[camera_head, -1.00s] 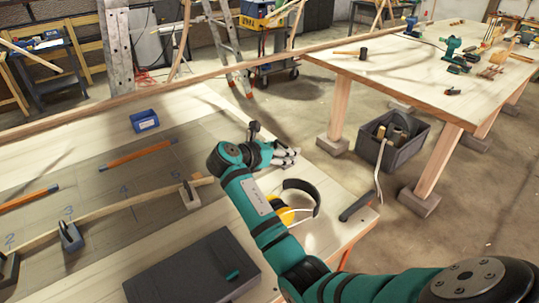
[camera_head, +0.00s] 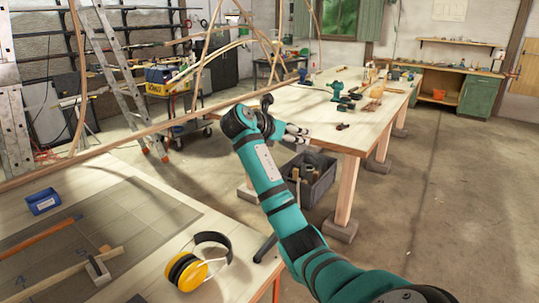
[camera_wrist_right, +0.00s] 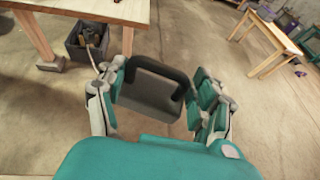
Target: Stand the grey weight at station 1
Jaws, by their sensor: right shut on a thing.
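My right gripper (camera_wrist_right: 158,100) is shut on a dark grey weight with a black handle (camera_wrist_right: 150,98), which lies between its fingers in the wrist view. The floor shows beneath it. In the head view the right gripper (camera_head: 290,133) appears in front of the far table, and the weight is hard to make out there. The mark 4 is at the left edge; station 1 is out of view. My left gripper is not in view.
Yellow ear defenders (camera_head: 190,272) and a blue box (camera_head: 43,201) are on the near bench (camera_head: 135,190). A dark crate (camera_head: 318,180) stands on the floor by the far table (camera_head: 340,125), which carries tools. A ladder (camera_head: 118,70) stands behind. The floor at right is open.

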